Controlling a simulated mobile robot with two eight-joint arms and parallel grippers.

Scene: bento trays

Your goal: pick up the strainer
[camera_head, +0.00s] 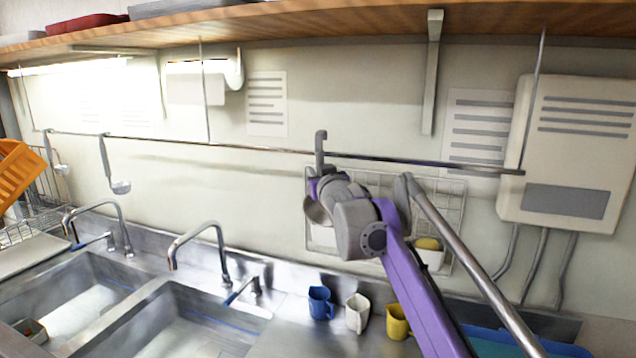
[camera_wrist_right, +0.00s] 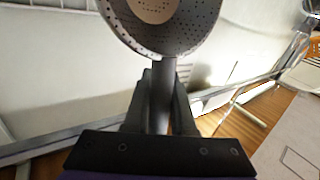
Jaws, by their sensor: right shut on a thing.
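The strainer is a grey metal ladle-like tool with a hooked handle (camera_head: 321,146) and a round bowl (camera_head: 317,212). Its hook is at the wall rail (camera_head: 260,148) in the head view; I cannot tell whether it still bears on it. My right gripper (camera_head: 322,186) is at the handle, below the rail. In the right wrist view the perforated bowl (camera_wrist_right: 182,38) fills the top, and the handle runs down between the fingers of my right gripper (camera_wrist_right: 160,100), shut on it. The gripper and arm partly hide the strainer in the head view. My left gripper is not in view.
Two ladles (camera_head: 120,186) hang on the rail at the left. A wire rack (camera_head: 455,205) is on the wall behind my right arm. Blue (camera_head: 320,303), white (camera_head: 357,313) and yellow (camera_head: 398,322) cups stand below on the counter, right of the sinks. A wall box (camera_head: 568,140) is at the right.

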